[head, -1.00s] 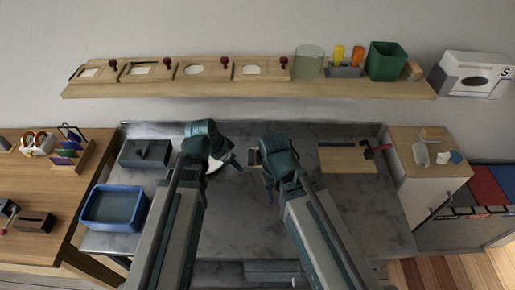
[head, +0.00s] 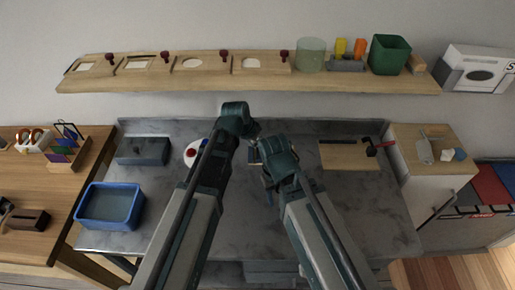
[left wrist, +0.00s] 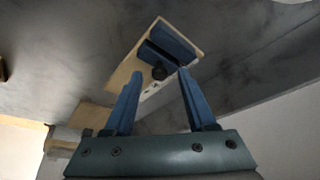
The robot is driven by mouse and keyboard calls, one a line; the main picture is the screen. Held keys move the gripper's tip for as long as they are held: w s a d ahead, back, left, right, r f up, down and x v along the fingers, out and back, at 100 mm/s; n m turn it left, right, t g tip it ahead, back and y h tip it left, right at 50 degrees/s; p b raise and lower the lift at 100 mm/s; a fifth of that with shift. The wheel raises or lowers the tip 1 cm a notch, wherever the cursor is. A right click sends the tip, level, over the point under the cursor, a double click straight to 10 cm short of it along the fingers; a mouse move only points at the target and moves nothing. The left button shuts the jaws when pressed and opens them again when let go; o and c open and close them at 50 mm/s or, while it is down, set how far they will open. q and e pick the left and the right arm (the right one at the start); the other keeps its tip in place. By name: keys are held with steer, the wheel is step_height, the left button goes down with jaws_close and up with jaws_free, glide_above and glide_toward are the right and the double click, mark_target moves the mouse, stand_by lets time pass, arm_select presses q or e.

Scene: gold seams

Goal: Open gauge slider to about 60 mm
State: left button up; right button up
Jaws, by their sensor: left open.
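The gauge (left wrist: 128,75) shows in the left wrist view as a pale wooden board with two blue bars (left wrist: 172,42) close together across it and a dark round knob (left wrist: 158,73). My left gripper (left wrist: 160,74) is open and empty, its two fingers on either side of the knob in the picture; I cannot tell whether they touch it. In the head view a small part of the gauge (head: 254,155) shows between my arms, mostly hidden. My right gripper (head: 268,192) is beside it, pointing down; its jaw state is not clear.
A blue tub (head: 110,207) and a grey box (head: 143,151) stand on the left of the marble counter (head: 245,235). A red-and-white round item (head: 192,152) lies beside my left arm. A wooden board (head: 345,155) with a hammer (head: 378,147) lies right. The counter front is clear.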

arm_select(q)
jaws_close()
stand_by(1.4)
